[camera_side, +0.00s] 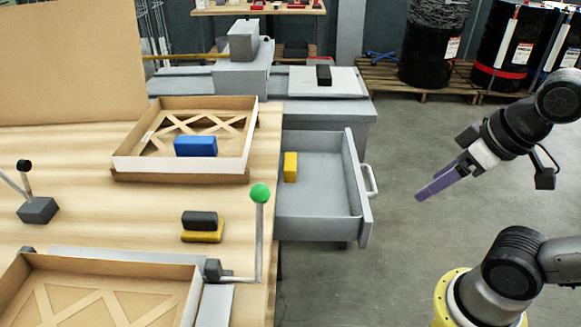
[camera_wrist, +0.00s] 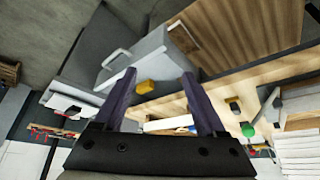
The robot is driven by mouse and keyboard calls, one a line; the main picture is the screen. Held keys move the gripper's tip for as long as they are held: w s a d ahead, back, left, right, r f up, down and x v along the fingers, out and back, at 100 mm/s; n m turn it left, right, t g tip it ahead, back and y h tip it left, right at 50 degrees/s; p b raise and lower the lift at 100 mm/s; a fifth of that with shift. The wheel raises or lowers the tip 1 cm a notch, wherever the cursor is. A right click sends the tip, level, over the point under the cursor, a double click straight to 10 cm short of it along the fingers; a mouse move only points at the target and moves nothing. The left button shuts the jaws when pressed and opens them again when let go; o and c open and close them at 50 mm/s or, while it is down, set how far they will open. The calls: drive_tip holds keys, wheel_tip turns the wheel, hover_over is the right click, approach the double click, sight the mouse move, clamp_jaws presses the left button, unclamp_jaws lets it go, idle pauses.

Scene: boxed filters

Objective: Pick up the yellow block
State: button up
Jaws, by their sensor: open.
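A small yellow block (camera_side: 290,167) stands in the open grey drawer, against its left side. It also shows in the wrist view (camera_wrist: 146,87), between my fingers in the picture but beyond them. A second yellow piece (camera_side: 203,237) lies on the wooden table with a black block (camera_side: 199,220) on top of it. My gripper (camera_side: 428,188) is open and empty, in the air to the right of the drawer and apart from it. In the wrist view its two purple fingers (camera_wrist: 158,75) are spread wide.
The drawer (camera_side: 325,228) has a handle (camera_side: 370,181) on its right side. A cardboard tray (camera_side: 180,176) holds a blue block (camera_side: 195,146). A lever with a green ball (camera_side: 260,193) rises near the table's right edge. Open floor lies between the drawer and my arm.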

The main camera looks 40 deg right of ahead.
drive_tip(key=shift+c, duration=0.5)
